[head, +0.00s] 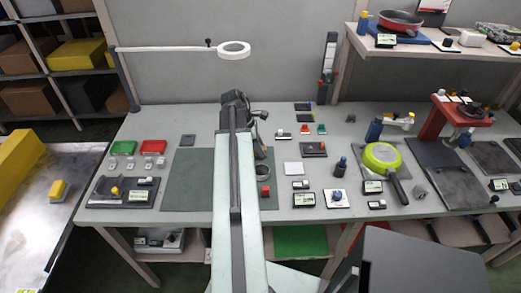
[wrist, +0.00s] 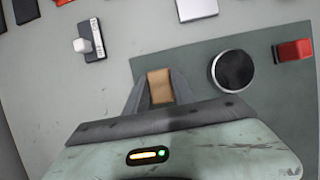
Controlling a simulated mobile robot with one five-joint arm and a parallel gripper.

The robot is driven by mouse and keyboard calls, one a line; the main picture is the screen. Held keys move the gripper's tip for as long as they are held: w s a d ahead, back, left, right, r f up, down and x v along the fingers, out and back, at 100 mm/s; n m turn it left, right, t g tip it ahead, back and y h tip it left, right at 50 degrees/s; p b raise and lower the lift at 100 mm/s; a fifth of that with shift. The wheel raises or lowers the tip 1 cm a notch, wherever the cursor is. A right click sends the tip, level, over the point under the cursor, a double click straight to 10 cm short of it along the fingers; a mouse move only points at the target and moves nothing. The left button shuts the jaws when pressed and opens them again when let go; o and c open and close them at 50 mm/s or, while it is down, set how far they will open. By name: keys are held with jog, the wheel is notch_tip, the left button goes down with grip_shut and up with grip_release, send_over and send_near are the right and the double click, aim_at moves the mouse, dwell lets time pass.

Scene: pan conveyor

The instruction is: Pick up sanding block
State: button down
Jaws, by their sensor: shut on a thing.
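A tan sanding block (wrist: 160,86) sits between the two grey fingers of my gripper (wrist: 157,92) in the wrist view. The fingers are shut on its sides. Whether the block rests on the green mat (wrist: 200,50) or is held just above it cannot be told.
A dark round tin (wrist: 232,70) and a red block (wrist: 294,50) lie beside the gripper. A white square (head: 293,168) lies right of the mat. A green pan (head: 382,156) stands farther right. Red (head: 153,147) and green trays (head: 123,148) stand at left.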

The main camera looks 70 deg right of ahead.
notch_tip(320, 180, up, 10)
jog(key=p, duration=0.9)
jog(key=shift+f, duration=0.15)
